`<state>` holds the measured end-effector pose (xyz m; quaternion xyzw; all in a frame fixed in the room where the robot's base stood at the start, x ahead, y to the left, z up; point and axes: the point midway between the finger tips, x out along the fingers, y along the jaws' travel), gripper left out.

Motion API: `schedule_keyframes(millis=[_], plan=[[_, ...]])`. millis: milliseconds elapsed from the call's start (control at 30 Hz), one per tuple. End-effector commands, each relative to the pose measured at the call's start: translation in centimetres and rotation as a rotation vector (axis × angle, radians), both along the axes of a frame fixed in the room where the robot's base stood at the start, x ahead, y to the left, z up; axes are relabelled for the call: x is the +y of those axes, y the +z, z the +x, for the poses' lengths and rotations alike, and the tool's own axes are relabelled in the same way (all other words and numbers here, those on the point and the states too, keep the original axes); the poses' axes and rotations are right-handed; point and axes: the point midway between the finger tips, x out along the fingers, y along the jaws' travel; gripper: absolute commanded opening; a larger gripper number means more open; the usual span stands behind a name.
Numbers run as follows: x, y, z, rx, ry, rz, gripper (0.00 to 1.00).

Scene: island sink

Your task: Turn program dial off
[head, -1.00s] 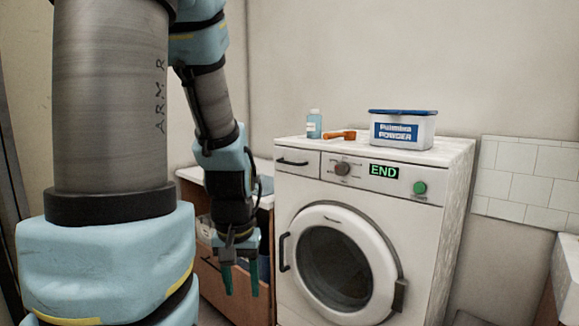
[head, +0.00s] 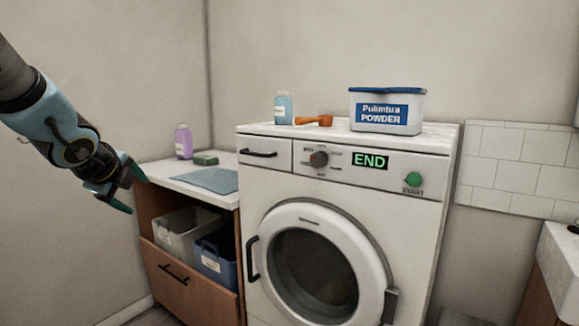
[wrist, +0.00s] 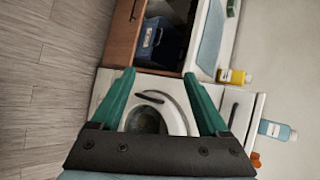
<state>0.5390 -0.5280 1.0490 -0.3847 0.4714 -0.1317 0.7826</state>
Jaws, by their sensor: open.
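The program dial (head: 319,159) is a dark round knob on the washing machine's (head: 350,210) front panel, between the detergent drawer and a display (head: 370,161) reading END in green. A green start button (head: 414,180) sits at the panel's right. My gripper (head: 127,190) is at the left in the head view, apart from the machine and well left of the dial. In the wrist view its two green fingers (wrist: 157,95) are spread with nothing held between them. The dial is not visible in the wrist view.
On the machine stand a blue bottle (head: 284,107), an orange scoop (head: 314,120) and a powder box (head: 387,111). Left of it, a counter (head: 165,171) holds a purple bottle (head: 183,142), a green sponge (head: 206,159) and a cloth. Below is an open drawer (head: 190,280) with bins. The space before the dial is clear.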

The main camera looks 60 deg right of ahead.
Motion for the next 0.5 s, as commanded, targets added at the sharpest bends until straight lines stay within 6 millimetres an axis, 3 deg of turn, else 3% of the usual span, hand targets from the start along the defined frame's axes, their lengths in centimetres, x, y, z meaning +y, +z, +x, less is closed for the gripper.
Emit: schedule_keyframes(millis=[33, 100, 200, 300, 400, 500], plan=[[-4.6, 1.0, -2.6, -0.126, -0.204, 0.031, 0.78], [-9.6, 2.8, -6.4, -0.313, -0.465, 0.069, 0.78], [-15.3, 5.1, -12.5, -0.574, -0.784, 0.102, 0.78], [-18.9, 6.7, -18.1, -0.797, -1.022, 0.114, 0.78], [-21.0, 7.8, -22.2, -0.962, -1.176, 0.112, 0.78], [-22.0, 8.4, -24.6, -1.056, -1.258, 0.108, 0.78]])
